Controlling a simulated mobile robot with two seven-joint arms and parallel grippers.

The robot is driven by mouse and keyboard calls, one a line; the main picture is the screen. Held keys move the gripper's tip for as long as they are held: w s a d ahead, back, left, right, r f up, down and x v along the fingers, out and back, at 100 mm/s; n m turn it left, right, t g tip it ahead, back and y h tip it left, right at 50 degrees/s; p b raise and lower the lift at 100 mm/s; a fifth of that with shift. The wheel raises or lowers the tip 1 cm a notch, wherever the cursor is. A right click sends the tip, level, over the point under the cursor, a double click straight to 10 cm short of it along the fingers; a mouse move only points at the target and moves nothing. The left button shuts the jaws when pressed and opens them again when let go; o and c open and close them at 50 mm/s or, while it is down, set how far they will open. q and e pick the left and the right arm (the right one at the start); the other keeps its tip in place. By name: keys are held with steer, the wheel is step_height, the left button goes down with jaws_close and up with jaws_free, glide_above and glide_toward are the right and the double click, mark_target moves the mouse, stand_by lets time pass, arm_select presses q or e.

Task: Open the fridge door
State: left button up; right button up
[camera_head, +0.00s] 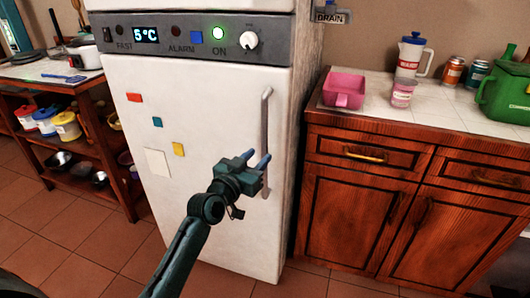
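The white fridge door (205,195) stands in the middle of the head view below a grey control panel, and it looks shut. Its long light handle (265,120) runs vertically near the door's right edge. My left gripper (257,158) is in front of the lower part of the handle, with its two blue-tipped fingers spread apart. The right finger overlaps the handle in the picture. I cannot tell whether it touches the handle. The gripper hides a small part of the door and handle. My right gripper is not in view.
A wooden cabinet (353,219) stands close to the fridge's right side, with a pink container (344,88) and a green pot (506,98) on its counter. A wooden shelf unit (110,150) stands at the left.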

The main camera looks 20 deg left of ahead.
mark_target(263, 152)
arm_select(q)
steer(key=shift+x, duration=2.25)
jaws_close()
